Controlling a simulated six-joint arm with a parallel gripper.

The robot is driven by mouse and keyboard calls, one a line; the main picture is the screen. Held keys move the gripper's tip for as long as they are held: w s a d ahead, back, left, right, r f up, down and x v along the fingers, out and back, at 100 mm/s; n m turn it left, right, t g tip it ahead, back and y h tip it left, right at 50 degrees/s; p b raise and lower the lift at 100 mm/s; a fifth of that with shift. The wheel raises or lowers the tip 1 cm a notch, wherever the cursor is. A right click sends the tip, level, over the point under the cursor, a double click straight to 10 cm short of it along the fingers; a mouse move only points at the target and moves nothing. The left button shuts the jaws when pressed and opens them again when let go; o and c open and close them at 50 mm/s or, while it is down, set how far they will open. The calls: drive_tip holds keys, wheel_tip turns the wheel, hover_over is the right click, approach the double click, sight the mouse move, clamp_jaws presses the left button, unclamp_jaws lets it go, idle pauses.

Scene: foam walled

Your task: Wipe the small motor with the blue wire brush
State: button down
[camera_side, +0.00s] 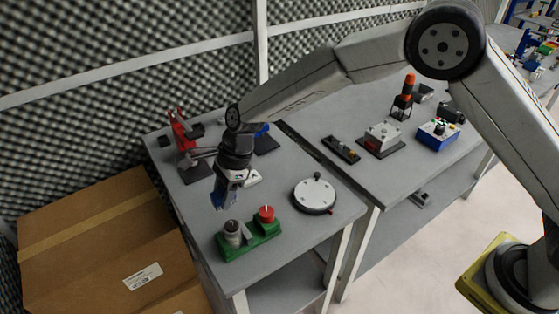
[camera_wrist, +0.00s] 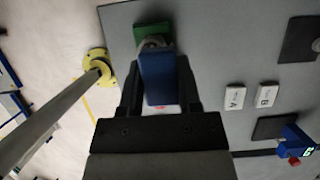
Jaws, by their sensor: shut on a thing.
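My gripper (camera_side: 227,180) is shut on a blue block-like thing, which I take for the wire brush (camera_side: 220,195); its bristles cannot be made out. The brush (camera_wrist: 158,78) also shows between my fingers (camera_wrist: 158,92) in the wrist view. A grey cylinder, likely the small motor (camera_side: 232,230), stands upright on the left part of a green base (camera_side: 248,245) in the side view. The brush is above and slightly left of it, apparently apart from it. In the wrist view the brush hides most of the motor and part of the green base (camera_wrist: 150,30).
A red knob (camera_side: 266,213) sits on the green base's right part. A round white-topped disc (camera_side: 314,194) lies right of it. A red fixture (camera_side: 181,130) stands at the back left. White blocks A (camera_wrist: 235,98) and B (camera_wrist: 267,95) lie apart. Cardboard boxes (camera_side: 95,230) adjoin the table.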

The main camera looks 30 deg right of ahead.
drive_tip(key=shift+r, duration=1.1)
drive_tip(key=shift+f, duration=0.2)
